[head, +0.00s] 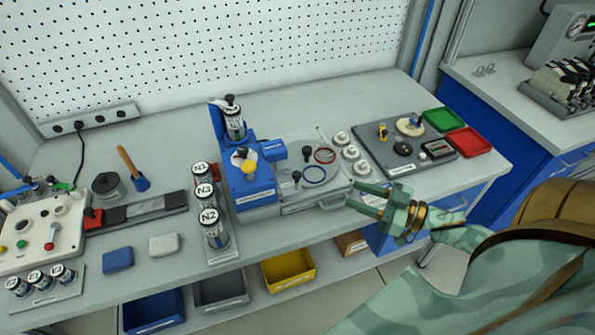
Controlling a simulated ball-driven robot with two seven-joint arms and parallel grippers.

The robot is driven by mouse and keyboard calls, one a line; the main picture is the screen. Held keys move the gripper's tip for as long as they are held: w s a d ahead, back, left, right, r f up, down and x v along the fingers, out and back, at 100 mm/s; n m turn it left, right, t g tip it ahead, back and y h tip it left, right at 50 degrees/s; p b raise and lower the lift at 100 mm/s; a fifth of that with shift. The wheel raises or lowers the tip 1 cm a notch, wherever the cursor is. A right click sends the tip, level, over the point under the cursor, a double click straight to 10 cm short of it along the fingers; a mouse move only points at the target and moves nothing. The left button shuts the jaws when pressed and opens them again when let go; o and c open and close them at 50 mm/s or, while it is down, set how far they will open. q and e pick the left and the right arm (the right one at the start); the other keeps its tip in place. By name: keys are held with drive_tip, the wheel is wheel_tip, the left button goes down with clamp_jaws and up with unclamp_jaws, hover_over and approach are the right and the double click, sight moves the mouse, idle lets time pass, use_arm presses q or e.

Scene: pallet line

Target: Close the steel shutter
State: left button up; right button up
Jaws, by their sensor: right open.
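I cannot pick out the steel shutter for certain. A flat grey metal unit (318,199) with a handle-like bar along its front edge sits on the bench, joined to the right of a blue machine (250,190). My left gripper is out of view.
Labelled jars (211,228) stand in a rack left of the blue machine. Small white cups (350,153) and a dark tray (374,163) of parts lie to the right, with green (440,120) and red (466,142) trays beyond. Coloured bins (290,270) sit on the lower shelf.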

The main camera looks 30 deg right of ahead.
sight(297, 173)
drive_tip(key=x, duration=1.6)
drive_tip(key=shift+a+r, duration=0.15)
drive_tip(key=shift+a, duration=0.05)
